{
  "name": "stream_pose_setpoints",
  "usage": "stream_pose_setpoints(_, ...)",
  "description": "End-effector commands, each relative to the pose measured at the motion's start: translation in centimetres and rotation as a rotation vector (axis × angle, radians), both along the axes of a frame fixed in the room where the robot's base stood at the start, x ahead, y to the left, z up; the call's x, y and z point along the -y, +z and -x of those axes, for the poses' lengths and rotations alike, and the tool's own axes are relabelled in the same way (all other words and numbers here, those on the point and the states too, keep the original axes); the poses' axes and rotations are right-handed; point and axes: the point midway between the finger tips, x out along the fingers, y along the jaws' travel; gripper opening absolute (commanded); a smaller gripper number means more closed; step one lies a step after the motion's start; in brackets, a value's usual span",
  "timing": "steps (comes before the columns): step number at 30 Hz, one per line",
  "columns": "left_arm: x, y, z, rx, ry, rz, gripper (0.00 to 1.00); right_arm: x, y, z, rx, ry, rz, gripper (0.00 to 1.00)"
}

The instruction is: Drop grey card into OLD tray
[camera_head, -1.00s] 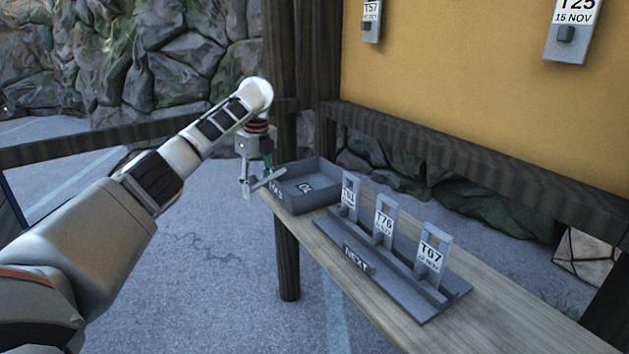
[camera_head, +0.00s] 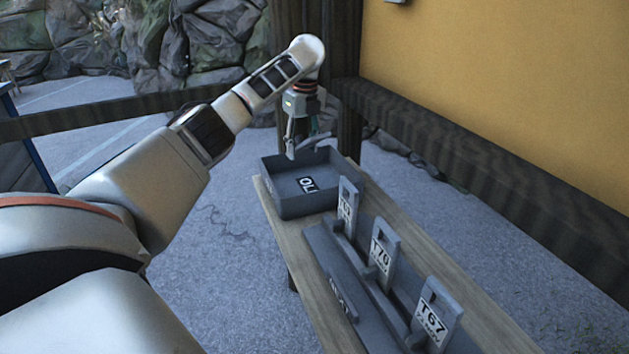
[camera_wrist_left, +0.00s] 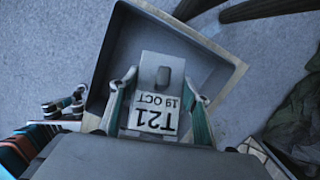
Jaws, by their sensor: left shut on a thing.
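The grey card (camera_wrist_left: 165,72), marked T21 and 19 OCT, is between the fingers of my left gripper (camera_wrist_left: 168,96) in the left wrist view. The gripper is shut on it. In the head view my left gripper (camera_head: 304,146) hangs over the far part of the OLD tray (camera_head: 302,206), and the card is too small to make out clearly. In the wrist view the tray (camera_wrist_left: 112,50) lies behind the card. My right gripper is not in view.
A grey rack (camera_head: 345,290) with upright cards, such as T70 (camera_head: 381,256) and T67 (camera_head: 432,318), stands on the wooden table (camera_head: 272,222) nearer than the tray. A dark post (camera_head: 349,128) and rail (camera_head: 470,165) run behind the table.

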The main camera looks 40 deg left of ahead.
Motion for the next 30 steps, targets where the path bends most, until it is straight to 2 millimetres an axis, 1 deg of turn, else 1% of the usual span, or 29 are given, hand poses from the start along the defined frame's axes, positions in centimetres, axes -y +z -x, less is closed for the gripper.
stream_pose_setpoints(1,0.0,-1.0,0.0,-0.004,-0.001,-0.001,0.17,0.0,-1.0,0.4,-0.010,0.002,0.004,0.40)
stream_pose_setpoints(6,-0.1,-3.2,0.0,-0.010,-0.001,-0.001,0.17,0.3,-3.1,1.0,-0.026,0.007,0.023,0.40)
stream_pose_setpoints(8,-0.1,-3.8,0.0,-0.010,-0.002,-0.001,0.17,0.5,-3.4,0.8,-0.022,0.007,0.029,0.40)
stream_pose_setpoints(12,-0.1,-5.2,0.0,-0.011,-0.002,-0.001,0.17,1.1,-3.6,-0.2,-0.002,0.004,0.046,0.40)
stream_pose_setpoints(15,0.0,-5.6,0.0,-0.008,-0.001,-0.002,0.17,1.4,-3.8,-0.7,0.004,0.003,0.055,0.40)
stream_pose_setpoints(18,0.0,-5.9,0.0,-0.006,-0.001,0.000,0.17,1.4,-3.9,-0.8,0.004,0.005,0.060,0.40)
stream_pose_setpoints(29,0.0,-5.6,0.0,-0.001,0.000,0.000,0.17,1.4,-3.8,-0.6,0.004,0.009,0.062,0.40)
stream_pose_setpoints(30,0.0,-5.6,0.0,-0.001,-0.001,0.000,0.52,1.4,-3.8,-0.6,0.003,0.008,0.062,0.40)
